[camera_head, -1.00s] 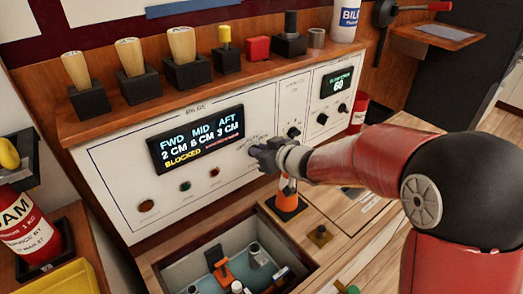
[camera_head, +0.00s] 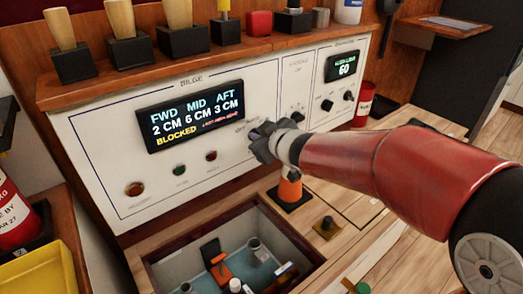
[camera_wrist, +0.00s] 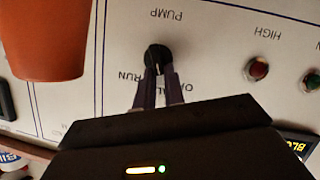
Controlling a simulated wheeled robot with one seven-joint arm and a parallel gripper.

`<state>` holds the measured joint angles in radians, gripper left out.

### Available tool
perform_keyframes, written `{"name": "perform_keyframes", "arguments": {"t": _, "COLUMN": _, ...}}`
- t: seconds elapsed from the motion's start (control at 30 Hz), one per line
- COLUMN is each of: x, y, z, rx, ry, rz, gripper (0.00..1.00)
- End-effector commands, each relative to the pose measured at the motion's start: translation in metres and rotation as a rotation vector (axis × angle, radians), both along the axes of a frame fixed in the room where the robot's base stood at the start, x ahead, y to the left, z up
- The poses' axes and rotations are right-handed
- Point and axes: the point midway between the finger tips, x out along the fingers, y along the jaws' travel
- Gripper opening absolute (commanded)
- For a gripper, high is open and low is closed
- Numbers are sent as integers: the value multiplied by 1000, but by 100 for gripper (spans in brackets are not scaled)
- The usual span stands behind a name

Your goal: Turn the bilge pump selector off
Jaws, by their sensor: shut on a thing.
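The bilge pump selector is a small black round knob (camera_wrist: 157,56) with a pale pointer line, on the white panel (camera_head: 85,150) below the printed word PUMP in the upside-down wrist view. My gripper (camera_wrist: 157,76) is shut on the knob, with one dark finger on each side. The fingers partly cover the position labels; RUN and part of another word show. In the head view my gripper (camera_head: 262,142) is against the panel to the lower right of the bilge display (camera_head: 190,114), and it hides the knob. The display reads BLOCKED in yellow.
An orange handle (camera_head: 290,190) on a black base stands just below my gripper; it is close in the wrist view (camera_wrist: 48,38). An open bilge hatch (camera_head: 215,222) lies below the panel. Wooden-handled levers (camera_head: 120,22) line the shelf. Indicator lamps (camera_head: 180,170) sit left of my gripper.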

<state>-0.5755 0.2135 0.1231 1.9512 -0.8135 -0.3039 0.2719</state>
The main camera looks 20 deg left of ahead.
Motion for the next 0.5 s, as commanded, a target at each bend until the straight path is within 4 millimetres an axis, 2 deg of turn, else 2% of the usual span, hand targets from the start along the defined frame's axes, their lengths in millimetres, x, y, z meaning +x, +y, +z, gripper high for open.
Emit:
{"name": "perform_keyframes", "arguments": {"t": 0.03, "x": -2, "y": 2, "z": -12, "rx": -14, "ry": -43, "rz": 2, "gripper": 0}}
{"name": "perform_keyframes", "arguments": {"t": 0.07, "x": -2, "y": 2, "z": -12, "rx": -27, "ry": -65, "rz": 1, "gripper": 0}}
{"name": "perform_keyframes", "arguments": {"t": 0.5, "x": -8, "y": 5, "z": -7, "rx": -150, "ry": -293, "rz": 3, "gripper": 0}}
